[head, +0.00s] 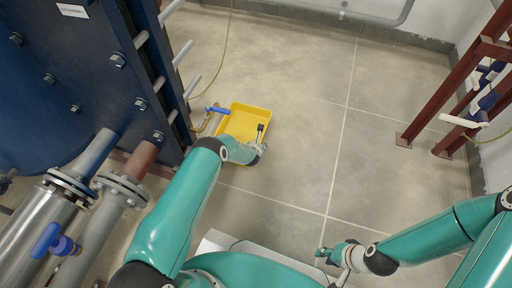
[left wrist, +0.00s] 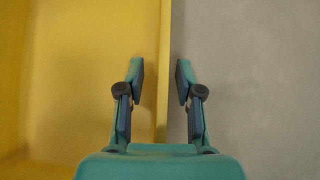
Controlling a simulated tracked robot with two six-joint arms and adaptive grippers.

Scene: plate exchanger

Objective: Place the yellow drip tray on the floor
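The yellow drip tray (head: 249,108) is a shallow rectangular pan beside the blue exchanger, next to a small blue-handled valve. Whether its underside touches the floor (head: 300,160) cannot be told. My left gripper (head: 262,143) is at the tray's right side, partly hidden by its own wrist. In the left wrist view the left gripper (left wrist: 161,75) is open, with the tray's side wall (left wrist: 163,100) between its fingers and a gap showing beside the wall. My right gripper (head: 330,262) is open and empty, low at the right.
The blue plate exchanger (head: 85,75) with its bolts and rods fills the left. A blue-handled valve (head: 217,109) is at the tray's left edge. Flanged pipes (head: 95,190) stand at lower left. A red-brown steel frame (head: 460,80) stands at right. The tiled floor between is clear.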

